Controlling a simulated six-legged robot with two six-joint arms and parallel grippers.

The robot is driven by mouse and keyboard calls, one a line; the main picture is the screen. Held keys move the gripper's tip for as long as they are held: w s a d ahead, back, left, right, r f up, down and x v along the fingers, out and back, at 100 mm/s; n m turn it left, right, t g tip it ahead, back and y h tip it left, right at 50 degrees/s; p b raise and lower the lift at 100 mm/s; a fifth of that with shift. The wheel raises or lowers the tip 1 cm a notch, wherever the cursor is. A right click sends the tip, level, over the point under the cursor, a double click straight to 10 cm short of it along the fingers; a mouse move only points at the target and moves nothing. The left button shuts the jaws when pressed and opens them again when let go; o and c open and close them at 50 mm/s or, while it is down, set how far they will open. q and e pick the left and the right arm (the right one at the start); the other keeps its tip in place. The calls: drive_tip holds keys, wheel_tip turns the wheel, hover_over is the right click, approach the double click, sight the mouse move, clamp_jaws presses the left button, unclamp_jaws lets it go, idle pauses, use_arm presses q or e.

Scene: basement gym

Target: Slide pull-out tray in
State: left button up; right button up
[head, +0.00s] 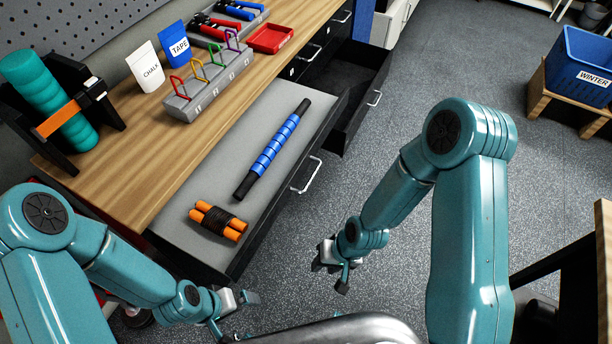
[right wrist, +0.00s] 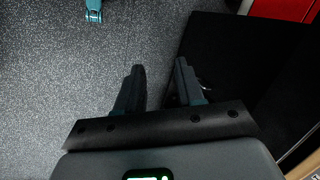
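The pull-out tray (head: 235,140) is a grey-topped, black-sided shelf standing out from under the wooden bench top. Its front has a silver handle (head: 306,175). A blue massage roller (head: 272,150) and an orange-handled, dark-corded bundle (head: 218,222) lie on it. My right gripper (head: 335,272) is open and empty, in front of the tray and apart from the handle. Its spread fingers show in the right wrist view (right wrist: 158,85) with nothing between them. My left gripper (head: 236,314) looks open and empty near the tray's near corner, apart from it.
A second, dark drawer (head: 352,112) stands open beyond the tray. The bench top (head: 135,150) holds a rack, pouches, a red tray (head: 270,38) and a teal roller (head: 50,100). A blue bin (head: 580,65) stands at right. The floor (head: 440,70) between is clear.

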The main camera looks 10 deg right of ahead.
drive_tip(key=w+r+m+b, duration=0.2)
drive_tip(key=w+r, duration=0.3)
drive_tip(key=w, duration=0.7)
drive_tip(key=m+h+b, duration=0.2)
drive_tip(key=m+b, duration=0.1)
approach(309, 182)
drive_tip(key=shift+t, duration=0.4)
drive_tip(key=x, duration=0.2)
drive_tip(key=p+x, duration=0.1)
drive_tip(key=x, duration=0.2)
drive_tip(key=s+x, duration=0.1)
drive_tip(key=x, duration=0.1)
drive_tip(key=shift+w+a+f+p, duration=0.15)
drive_tip(key=shift+f+p, duration=0.15)
drive_tip(key=shift+f, duration=0.15)
clamp_jaws()
